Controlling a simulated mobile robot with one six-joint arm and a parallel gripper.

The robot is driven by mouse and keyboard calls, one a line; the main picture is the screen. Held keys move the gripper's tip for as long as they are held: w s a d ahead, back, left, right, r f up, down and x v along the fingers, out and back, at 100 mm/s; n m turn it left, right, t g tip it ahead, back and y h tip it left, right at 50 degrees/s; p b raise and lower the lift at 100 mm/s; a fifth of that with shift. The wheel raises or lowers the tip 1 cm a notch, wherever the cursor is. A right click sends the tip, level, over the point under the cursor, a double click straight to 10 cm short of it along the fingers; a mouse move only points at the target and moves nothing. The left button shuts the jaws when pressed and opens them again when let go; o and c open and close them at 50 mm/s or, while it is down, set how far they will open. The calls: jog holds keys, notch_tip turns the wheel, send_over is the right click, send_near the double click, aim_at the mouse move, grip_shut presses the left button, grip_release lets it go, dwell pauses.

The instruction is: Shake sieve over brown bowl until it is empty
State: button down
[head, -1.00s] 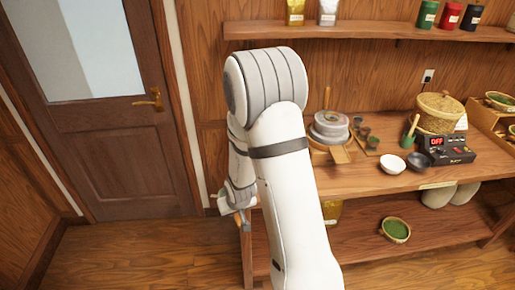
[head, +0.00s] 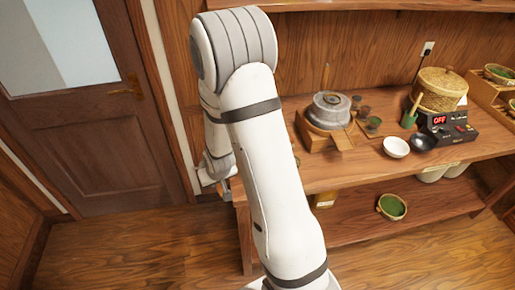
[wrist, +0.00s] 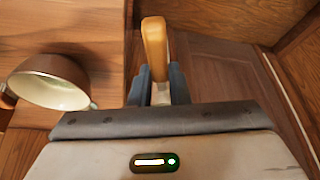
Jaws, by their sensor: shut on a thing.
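In the wrist view, my gripper (wrist: 159,90) is shut on a tan wooden handle (wrist: 154,42), which fits a sieve handle. No mesh or sieve head shows, so I cannot tell what the sieve holds. The brown bowl (wrist: 68,67), brown outside and pale inside, is left of my gripper on the wooden table in the wrist view. The handle is beside the bowl in the picture, not over it. In the head view, my gripper (head: 218,186) is near the table's left end, partly hidden by my arm. I cannot make out the brown bowl there.
On the table are a stone mill (head: 329,109), a white bowl (head: 396,147), a dark bowl (head: 422,142), a lidded basket (head: 440,90) and a black device reading OFF (head: 447,127). A bowl of green matter (head: 391,207) is on the lower shelf. A door (head: 100,145) is at left.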

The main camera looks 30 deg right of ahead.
jog(key=shift+w+d, duration=0.1)
jog(key=shift+d, duration=0.25)
jog(key=s+d+r+m+h+b, duration=0.1)
jog(key=d+r+m+b, duration=0.1)
jog(key=d+r+b, duration=0.35)
jog(key=s+d+r+m+b, duration=0.1)
jog(key=d+r+b, duration=0.2)
jog(key=d+b, duration=0.5)
jog(key=f, duration=0.1)
jog(key=f+b, duration=0.1)
jog(key=f, duration=0.1)
jog(key=f+b, duration=0.1)
jog(key=f, duration=0.1)
jog(key=shift+w+d+f, duration=0.1)
jog(key=shift+w+d, duration=0.15)
jog(key=shift+d, duration=0.15)
jog(key=shift+s+d, duration=0.25)
jog(key=shift+d, duration=0.35)
